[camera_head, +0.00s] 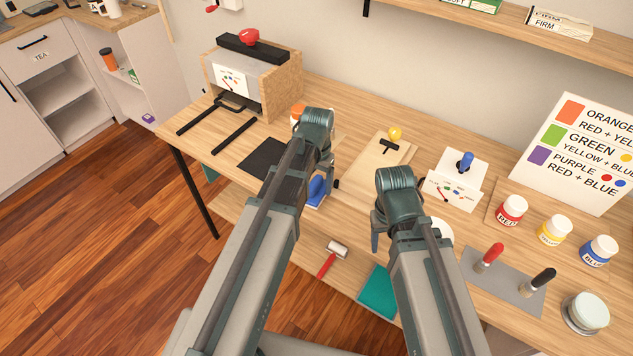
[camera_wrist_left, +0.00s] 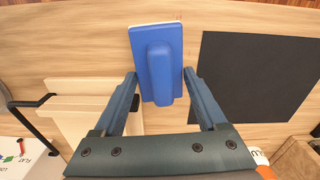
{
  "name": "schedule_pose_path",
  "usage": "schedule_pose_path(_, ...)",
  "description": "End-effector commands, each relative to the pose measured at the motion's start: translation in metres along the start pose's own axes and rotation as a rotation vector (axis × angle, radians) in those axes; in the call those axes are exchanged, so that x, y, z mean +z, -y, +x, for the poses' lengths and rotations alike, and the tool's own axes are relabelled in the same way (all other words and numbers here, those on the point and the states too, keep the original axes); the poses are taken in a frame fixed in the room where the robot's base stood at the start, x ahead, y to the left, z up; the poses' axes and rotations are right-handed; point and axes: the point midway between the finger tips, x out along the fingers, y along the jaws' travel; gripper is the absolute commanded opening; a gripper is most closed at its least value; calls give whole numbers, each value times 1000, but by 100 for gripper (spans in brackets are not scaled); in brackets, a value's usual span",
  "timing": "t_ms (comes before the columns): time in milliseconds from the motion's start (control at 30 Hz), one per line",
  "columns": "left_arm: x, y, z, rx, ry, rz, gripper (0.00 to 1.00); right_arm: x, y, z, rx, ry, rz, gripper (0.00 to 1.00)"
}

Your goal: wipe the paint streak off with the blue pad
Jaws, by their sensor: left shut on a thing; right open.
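The blue pad (camera_head: 317,190) has a raised blue handle and a thin pale underside. It is at the table's front side, partly hidden behind my left arm in the head view. In the left wrist view the pad (camera_wrist_left: 168,38) is between the two fingers of my left gripper (camera_wrist_left: 159,75), which is shut on it. In the head view the left gripper (camera_head: 329,184) is mostly hidden by its own wrist. My right gripper (camera_head: 379,238) is open, over the table's front side.
A black mat (camera_head: 262,158) lies left of the pad, and a wooden board (camera_head: 372,158) with a yellow knob lies right of it. A press-like box (camera_head: 252,80) stands at the back left. Paint jars (camera_head: 511,211) stand at right. A roller (camera_head: 331,258) lies near the front.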

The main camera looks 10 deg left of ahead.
Motion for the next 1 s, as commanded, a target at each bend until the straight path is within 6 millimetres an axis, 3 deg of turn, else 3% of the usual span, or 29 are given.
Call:
schedule_pose_path(100, 0, 0, -17, 0, 0, 1, 0, 1, -2, -17, 0, 0, 0, 60)
schedule_pose_path(500, 0, 0, -53, 0, 0, 1, 0, 3, -5, -53, 0, 0, 0, 60)
schedule_pose_path(1000, 0, 0, -60, 0, 0, 1, 0, 4, -6, -59, 0, 0, 0, 60)
